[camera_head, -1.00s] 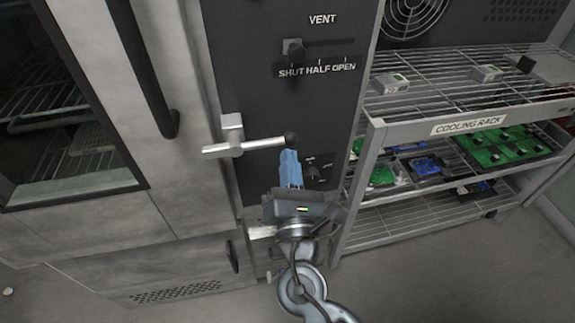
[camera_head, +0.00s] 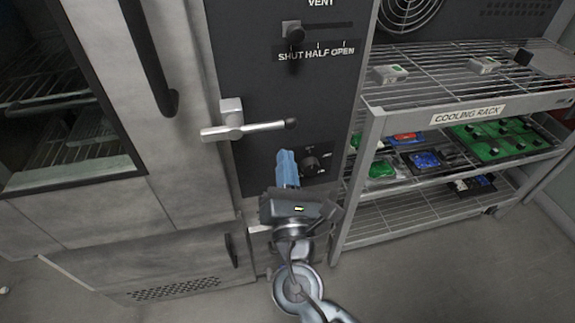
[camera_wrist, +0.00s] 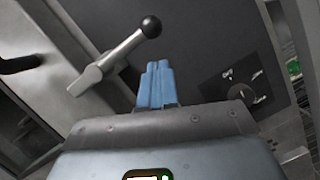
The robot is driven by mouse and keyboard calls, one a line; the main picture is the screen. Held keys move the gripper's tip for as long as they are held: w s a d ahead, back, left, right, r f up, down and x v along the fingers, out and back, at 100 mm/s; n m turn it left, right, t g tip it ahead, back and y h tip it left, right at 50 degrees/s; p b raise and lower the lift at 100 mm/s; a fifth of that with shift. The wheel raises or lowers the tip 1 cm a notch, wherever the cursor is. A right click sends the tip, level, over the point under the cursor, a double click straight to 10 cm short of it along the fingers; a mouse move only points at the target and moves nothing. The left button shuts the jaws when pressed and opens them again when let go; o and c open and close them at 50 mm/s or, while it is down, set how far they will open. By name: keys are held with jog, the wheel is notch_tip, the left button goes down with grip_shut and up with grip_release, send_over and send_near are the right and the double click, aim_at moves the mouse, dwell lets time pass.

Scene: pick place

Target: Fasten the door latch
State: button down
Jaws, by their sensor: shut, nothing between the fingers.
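The door latch (camera_head: 243,129) is a metal lever with a dark ball at its right end, lying nearly level across the seam between the oven door (camera_head: 185,150) and the dark control panel (camera_head: 260,90). In the wrist view the latch (camera_wrist: 114,62) slants up to its black ball. My gripper (camera_head: 287,155) has blue fingers, shut and empty, just below the ball end of the lever. In the wrist view the blue fingertips (camera_wrist: 159,66) are together, with a visible gap to the ball. The latch's catch is not clear.
A vent slider (camera_head: 294,33) is on the panel above the latch. A dark knob (camera_head: 312,160) sits close to the right of my fingers. A cooling rack (camera_head: 375,150) with several boards stands to the right. A vertical door handle (camera_head: 150,60) is at upper left.

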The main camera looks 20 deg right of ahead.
jog(key=b+v, duration=0.1)
jog(key=v, duration=0.9)
jog(key=shift+f+b, duration=0.4)
jog(key=shift+f, duration=0.05)
jog(key=shift+s+d, duration=0.1)
jog(key=shift+s, duration=0.05)
jog(key=s+d+f+m+g+y, duration=0.2)
jog(key=s+d+f+m+g, duration=0.15)
jog(key=s+f+m, duration=0.35)
jog(key=s+d+f+m+g+y, duration=0.25)
jog(key=s+d+f+m, duration=0.2)
jog(key=s, duration=0.45)
jog(key=s+d+r+m, duration=0.4)
jog(key=s+r+m, duration=0.8)
jog(key=m, duration=0.5)
jog(key=shift+s+d+h, duration=0.2)
jog(key=shift+s+h, duration=0.25)
jog(key=shift+s, duration=0.3)
